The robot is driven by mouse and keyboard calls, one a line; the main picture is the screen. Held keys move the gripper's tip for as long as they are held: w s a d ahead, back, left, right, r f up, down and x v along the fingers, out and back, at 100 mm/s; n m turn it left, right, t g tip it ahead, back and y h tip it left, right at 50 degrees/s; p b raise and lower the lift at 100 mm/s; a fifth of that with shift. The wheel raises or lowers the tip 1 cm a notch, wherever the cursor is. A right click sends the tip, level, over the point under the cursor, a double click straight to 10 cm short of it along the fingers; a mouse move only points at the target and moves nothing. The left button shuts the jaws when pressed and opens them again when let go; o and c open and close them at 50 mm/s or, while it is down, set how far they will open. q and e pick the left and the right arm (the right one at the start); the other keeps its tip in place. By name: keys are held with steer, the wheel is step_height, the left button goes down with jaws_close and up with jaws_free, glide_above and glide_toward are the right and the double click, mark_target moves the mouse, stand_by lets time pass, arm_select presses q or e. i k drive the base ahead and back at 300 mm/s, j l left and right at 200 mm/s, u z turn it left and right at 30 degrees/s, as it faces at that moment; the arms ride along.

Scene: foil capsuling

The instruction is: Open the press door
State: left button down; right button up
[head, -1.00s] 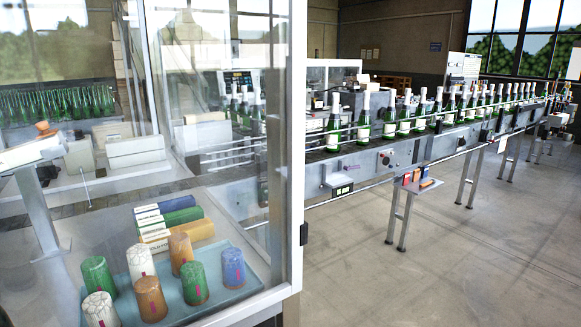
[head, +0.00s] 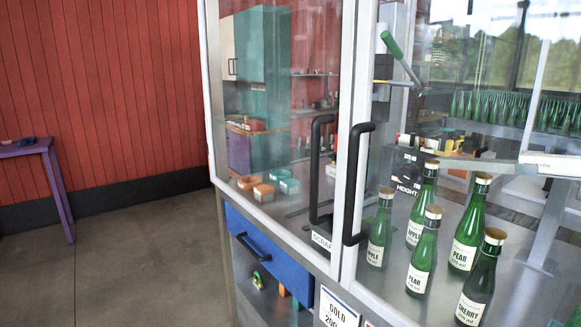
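The press enclosure stands close in front of me with two glazed doors in white frames. The left door (head: 280,110) and the right door (head: 362,130) meet at the middle and look shut. Each has a black handle: the left handle (head: 317,165) and the right handle (head: 353,185) stand side by side near the meeting edges. Behind the right pane a press lever with a green grip (head: 391,45) shows above a block marked HEIGHT (head: 407,172). Neither of my grippers is in view.
Several green bottles (head: 421,255) stand inside behind the right pane, with small orange and teal cups (head: 264,191) behind the left pane. A blue drawer (head: 268,250) sits below. A purple table (head: 50,180) stands far left. The floor (head: 130,250) at left is clear.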

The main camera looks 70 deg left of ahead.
mark_target(333, 269)
steer(key=u, duration=1.3)
